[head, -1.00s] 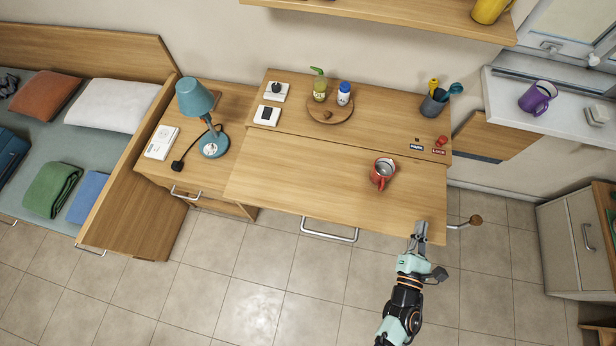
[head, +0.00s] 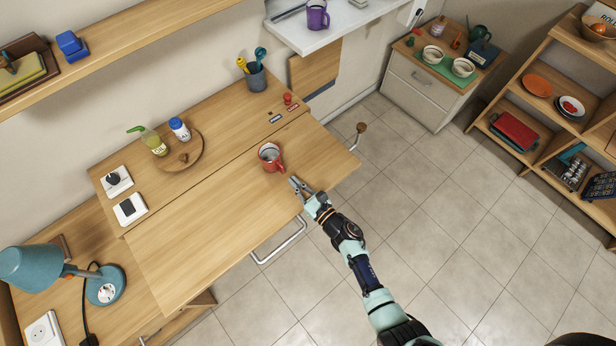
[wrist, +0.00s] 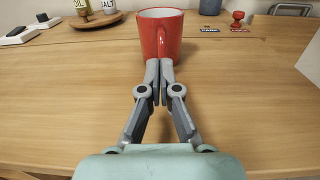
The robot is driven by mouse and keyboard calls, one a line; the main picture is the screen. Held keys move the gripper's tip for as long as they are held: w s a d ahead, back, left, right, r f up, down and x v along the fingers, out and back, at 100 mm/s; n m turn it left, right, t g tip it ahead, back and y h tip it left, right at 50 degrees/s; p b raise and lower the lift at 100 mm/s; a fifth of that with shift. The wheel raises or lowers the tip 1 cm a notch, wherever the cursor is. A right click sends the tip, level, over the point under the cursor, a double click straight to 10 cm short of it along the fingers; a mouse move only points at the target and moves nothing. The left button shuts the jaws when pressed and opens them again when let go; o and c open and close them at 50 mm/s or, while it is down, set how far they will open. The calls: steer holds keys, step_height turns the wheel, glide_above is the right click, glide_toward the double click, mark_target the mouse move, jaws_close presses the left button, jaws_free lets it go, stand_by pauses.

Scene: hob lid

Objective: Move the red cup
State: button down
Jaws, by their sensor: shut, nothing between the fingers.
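The red cup (head: 269,156) stands upright on the wooden desk top (head: 210,223), near its right part. It has a pale inside, and its handle faces my gripper. In the wrist view the cup (wrist: 176,32) is straight ahead, with its lower front hidden by my fingers. My gripper (head: 294,184) is low over the desk on the near side of the cup. Its fingertips (wrist: 160,72) are together with nothing between them, in front of the cup's handle. I cannot tell whether they touch the cup.
A round wooden board (head: 184,158) with two bottles stands at the back left of the desk. A dark utensil pot (head: 256,78) and a small red stamp-like thing (head: 287,99) are behind the cup. The desk's middle and left front are clear.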

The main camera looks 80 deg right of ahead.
mark_target(283, 172)
steer(key=shift+x, duration=1.65)
